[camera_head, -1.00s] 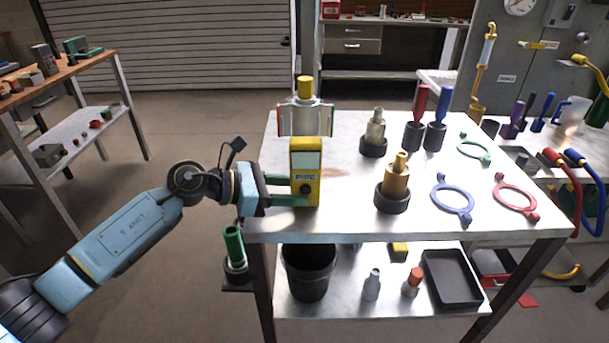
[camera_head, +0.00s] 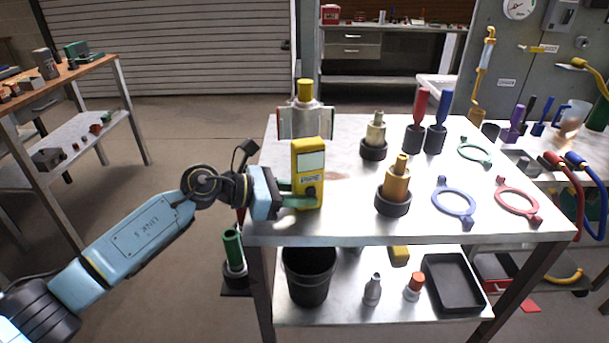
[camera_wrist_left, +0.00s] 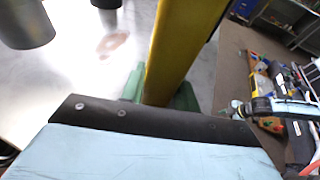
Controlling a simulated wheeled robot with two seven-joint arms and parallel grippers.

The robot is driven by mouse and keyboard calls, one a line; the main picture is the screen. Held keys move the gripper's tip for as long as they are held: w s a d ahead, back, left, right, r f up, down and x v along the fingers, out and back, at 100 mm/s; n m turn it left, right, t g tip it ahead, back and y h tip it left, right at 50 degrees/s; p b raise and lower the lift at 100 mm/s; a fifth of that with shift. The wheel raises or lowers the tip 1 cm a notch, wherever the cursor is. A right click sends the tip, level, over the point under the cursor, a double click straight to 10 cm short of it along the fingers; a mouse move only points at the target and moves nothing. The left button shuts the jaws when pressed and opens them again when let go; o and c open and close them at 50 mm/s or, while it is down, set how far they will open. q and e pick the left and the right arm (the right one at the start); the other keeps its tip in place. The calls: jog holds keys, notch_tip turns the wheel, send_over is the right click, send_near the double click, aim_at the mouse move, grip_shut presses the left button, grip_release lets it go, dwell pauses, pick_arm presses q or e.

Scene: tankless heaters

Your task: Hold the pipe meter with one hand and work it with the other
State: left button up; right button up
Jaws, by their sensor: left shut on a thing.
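In the left wrist view the yellow meter (camera_wrist_left: 180,50) rises between the green fingers (camera_wrist_left: 160,92). I cannot tell whether its base touches the table. My right gripper is not in view.
The metal table (camera_head: 340,222) holds a brass fitting (camera_head: 395,185), a clear vessel with a yellow cap (camera_head: 305,112), red and blue handled tools, and blue, red and green rings. A black bin (camera_head: 308,275) and tray (camera_head: 453,283) sit on the lower shelf.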

pick_arm(q)
jog(key=o, duration=1)
jog(key=shift+c, duration=0.2)
jog(key=v, duration=1.2)
